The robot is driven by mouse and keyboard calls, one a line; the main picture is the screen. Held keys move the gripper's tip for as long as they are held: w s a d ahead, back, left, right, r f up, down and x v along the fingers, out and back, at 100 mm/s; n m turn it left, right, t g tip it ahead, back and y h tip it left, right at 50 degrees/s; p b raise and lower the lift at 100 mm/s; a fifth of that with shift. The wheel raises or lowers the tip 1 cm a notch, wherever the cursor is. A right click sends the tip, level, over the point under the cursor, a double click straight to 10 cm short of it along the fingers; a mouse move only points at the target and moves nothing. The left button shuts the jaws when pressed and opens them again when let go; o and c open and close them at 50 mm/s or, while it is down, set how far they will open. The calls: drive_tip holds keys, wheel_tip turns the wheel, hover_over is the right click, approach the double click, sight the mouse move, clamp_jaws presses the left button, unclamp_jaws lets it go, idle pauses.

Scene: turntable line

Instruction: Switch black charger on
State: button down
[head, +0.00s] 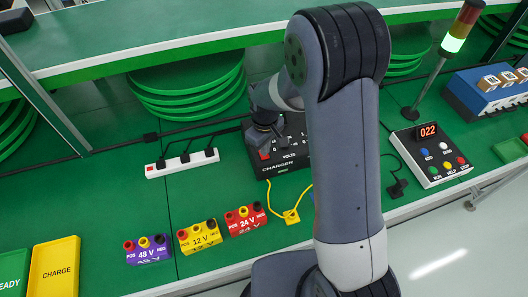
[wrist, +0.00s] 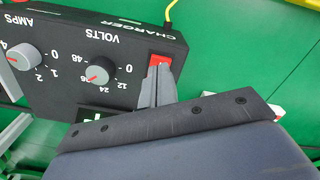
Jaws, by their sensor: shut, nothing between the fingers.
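The black charger (head: 290,176) stands on the green table in the head view, partly behind my arm. In the wrist view the charger (wrist: 60,45) appears upside down, with a VOLTS knob (wrist: 98,72) and an AMPS knob (wrist: 26,57). Its red rocker switch (wrist: 160,60) is near the labelled edge; the switch also shows in the head view (head: 264,154). My gripper (wrist: 160,75) is shut and empty, its fingertips at the switch and covering part of it. I cannot tell whether they touch it, or which way the rocker is set.
A white power strip (head: 182,163) lies left of the charger. Purple 48 V (head: 148,254), yellow 12 V (head: 199,238) and red 24 V (head: 246,221) blocks stand in front. A yellow cable (head: 290,214) runs from the charger. A control box (head: 432,160) and signal lamp (head: 453,44) stand right.

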drive_tip(key=shift+f+b, duration=0.6)
drive_tip(key=shift+f, duration=0.25)
drive_tip(key=shift+r, duration=0.2)
drive_tip(key=shift+r+p, duration=2.35)
drive_tip(key=shift+r, duration=1.05)
drive_tip(key=shift+f, duration=0.1)
wheel_tip(320, 180, down, 7)
drive_tip(key=b, duration=0.4)
drive_tip(key=shift+b, duration=0.4)
drive_tip(key=shift+r, duration=0.2)
